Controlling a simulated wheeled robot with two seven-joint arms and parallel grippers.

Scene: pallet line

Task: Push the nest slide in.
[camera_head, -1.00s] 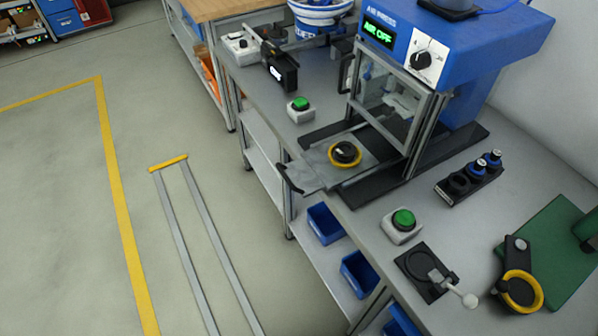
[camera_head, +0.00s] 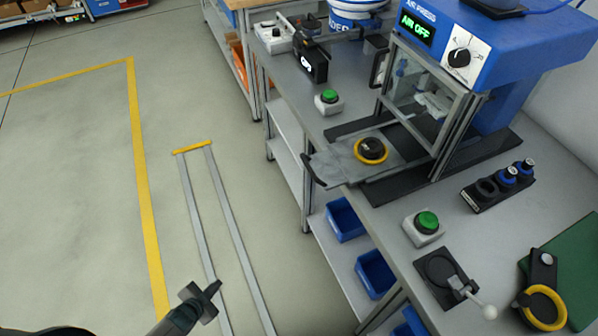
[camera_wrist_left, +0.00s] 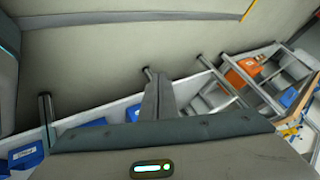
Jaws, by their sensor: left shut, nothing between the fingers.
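The nest slide (camera_head: 345,162) is a grey plate pulled out from the blue air press (camera_head: 490,40), towards the table's left edge. It carries a black part in a yellow ring (camera_head: 371,150) and has a black handle (camera_head: 313,172) at its outer end. My left gripper (camera_head: 207,298) is low at the bottom left of the head view, over the floor, well apart from the slide. It is shut and empty. Its fingers (camera_wrist_left: 158,98) also show in the left wrist view, where the slide does not show. My right gripper is not in view.
The press's clear guard (camera_head: 425,90) stands behind the slide. Green push buttons on grey boxes (camera_head: 424,227) (camera_head: 329,102) flank it. A toggle clamp (camera_head: 450,280) sits near the front. Blue bins (camera_head: 345,220) are under the bench. The floor left of the bench is open.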

